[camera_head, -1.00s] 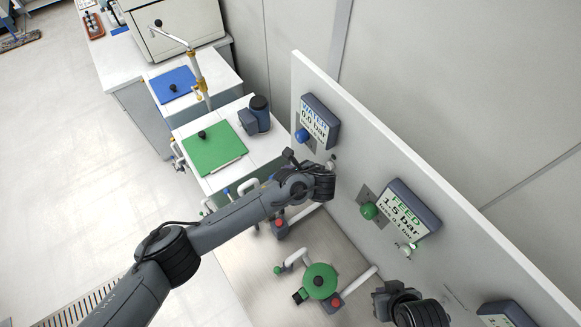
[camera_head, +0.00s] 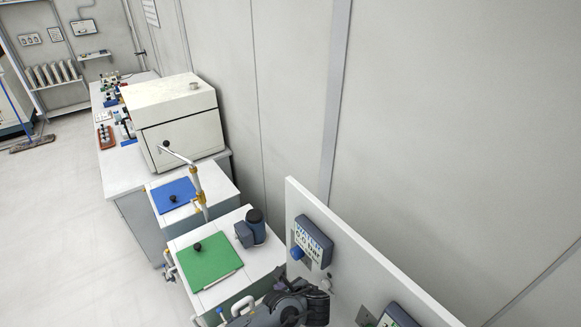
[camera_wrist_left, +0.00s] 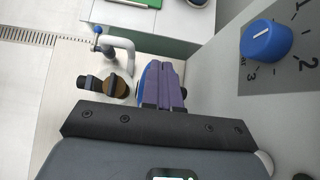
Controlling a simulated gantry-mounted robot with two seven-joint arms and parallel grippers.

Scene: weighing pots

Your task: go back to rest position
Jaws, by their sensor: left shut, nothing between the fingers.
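My left gripper (camera_head: 318,296) is at the bottom edge of the head view, in front of the white panel and below the WATER display (camera_head: 313,243). In the left wrist view its two purple-blue fingers (camera_wrist_left: 162,84) are shut together with nothing between them. A blue knob (camera_wrist_left: 266,42) on a numbered dial is to the right of the fingers, apart from them. The same panel's blue knob (camera_head: 297,253) shows in the head view. My right gripper is in neither view.
The white panel (camera_head: 352,255) stands close on the right. A green plate (camera_head: 209,262) and a blue plate (camera_head: 173,195) lie on white units to the left. In the left wrist view, a white pipe (camera_wrist_left: 125,43) and a brown fitting (camera_wrist_left: 118,86) are near the fingers.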

